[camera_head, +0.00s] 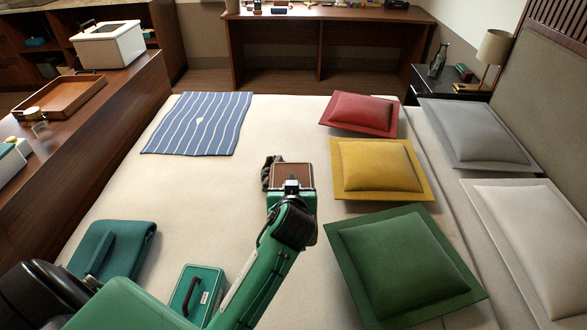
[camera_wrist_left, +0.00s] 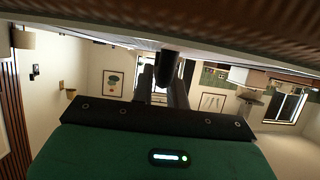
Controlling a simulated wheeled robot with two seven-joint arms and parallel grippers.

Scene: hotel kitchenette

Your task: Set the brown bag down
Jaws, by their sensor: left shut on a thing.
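The brown bag (camera_head: 292,175) is over the middle of the bed (camera_head: 230,210), with a dark, crumpled part at its left side. My left gripper (camera_head: 291,187) is shut on the brown bag at its near side. My arm hides the lower part of the bag, so I cannot tell whether it touches the bed. In the left wrist view the dark fingers of my left gripper (camera_wrist_left: 163,88) reach up to a close brown surface (camera_wrist_left: 200,28), which looks like the bag. My right gripper is in neither view.
Red (camera_head: 362,113), yellow (camera_head: 377,166) and green (camera_head: 405,262) cushions lie right of the bag. A striped blue cloth (camera_head: 198,122) lies at the far left. A folded teal item (camera_head: 115,248) and a teal case (camera_head: 196,292) lie nearer me. The bed left of the bag is clear.

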